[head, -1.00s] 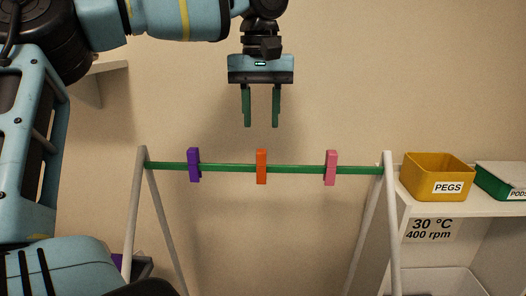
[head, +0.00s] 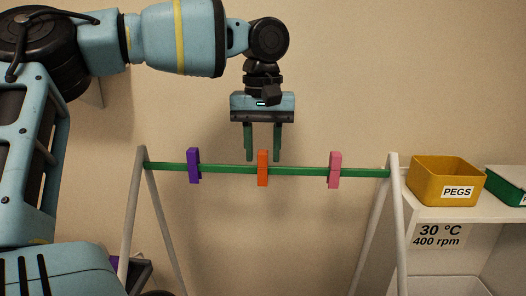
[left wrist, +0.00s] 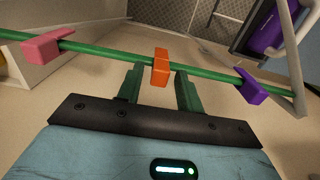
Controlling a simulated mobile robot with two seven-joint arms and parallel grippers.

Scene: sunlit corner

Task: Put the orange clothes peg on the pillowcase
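The orange clothes peg (head: 262,168) is clipped on the green rail of a drying rack, between a purple peg (head: 194,166) and a pink peg (head: 335,170). My left gripper (head: 263,158) points down with its two green fingers apart and empty, close above the orange peg in the head view. In the left wrist view the orange peg (left wrist: 160,68) shows just beyond and between the open fingertips (left wrist: 160,72). I see no pillowcase in these frames. My right gripper is not in view.
The green rail (head: 225,169) runs between white rack legs (head: 393,215). A yellow box marked PEGS (head: 445,180) and a green box (head: 508,185) stand on a white shelf (head: 470,212) at right, above a label reading 30 °C, 400 rpm.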

